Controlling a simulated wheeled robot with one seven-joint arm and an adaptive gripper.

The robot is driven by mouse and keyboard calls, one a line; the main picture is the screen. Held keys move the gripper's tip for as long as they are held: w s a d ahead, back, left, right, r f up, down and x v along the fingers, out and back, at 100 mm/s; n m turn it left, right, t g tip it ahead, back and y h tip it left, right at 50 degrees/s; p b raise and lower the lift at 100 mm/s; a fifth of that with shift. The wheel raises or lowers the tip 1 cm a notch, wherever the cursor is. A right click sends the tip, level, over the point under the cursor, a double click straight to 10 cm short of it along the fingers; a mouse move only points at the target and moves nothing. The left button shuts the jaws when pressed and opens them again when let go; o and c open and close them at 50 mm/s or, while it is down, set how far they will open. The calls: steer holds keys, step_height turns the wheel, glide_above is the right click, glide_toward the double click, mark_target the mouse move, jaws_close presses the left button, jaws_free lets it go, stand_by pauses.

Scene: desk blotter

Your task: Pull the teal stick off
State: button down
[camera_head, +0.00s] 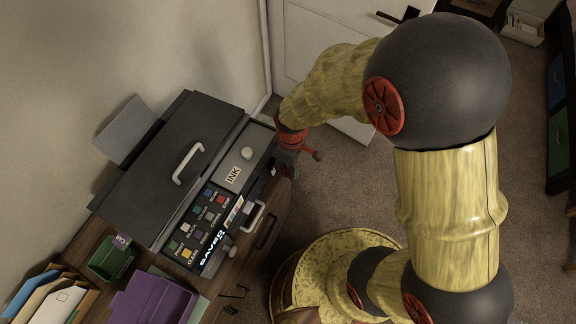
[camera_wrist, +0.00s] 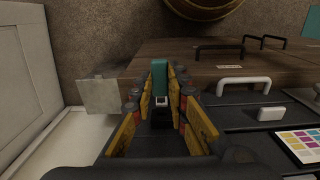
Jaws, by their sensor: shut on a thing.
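The teal stick (camera_wrist: 160,76) stands out between my gripper's two yellow-sided fingers in the wrist view. A short pale metal end (camera_wrist: 161,100) shows at its near side, above a dark block. I cannot tell whether that end still sits in a socket. My gripper (camera_wrist: 161,90) is shut on the stick, one finger on each side. In the head view my gripper (camera_head: 287,166) is at the right front corner of the dark printer (camera_head: 165,165); the stick cannot be made out there.
The printer's front panel carries an INK label (camera_head: 233,174), colour buttons and a pale handle (camera_head: 254,216). Wooden drawers (camera_wrist: 180,62) lie below. A purple tray (camera_head: 150,300) and a green tray (camera_head: 112,260) stand at lower left. A white door (camera_head: 325,60) is behind; open carpet lies to the right.

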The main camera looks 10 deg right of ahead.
steer(key=shift+s+d+p, duration=0.3)
steer(key=shift+s+d, duration=0.55)
steer(key=shift+d, duration=0.2)
steer(key=shift+r+p, duration=1.75)
steer(key=shift+r, duration=0.3)
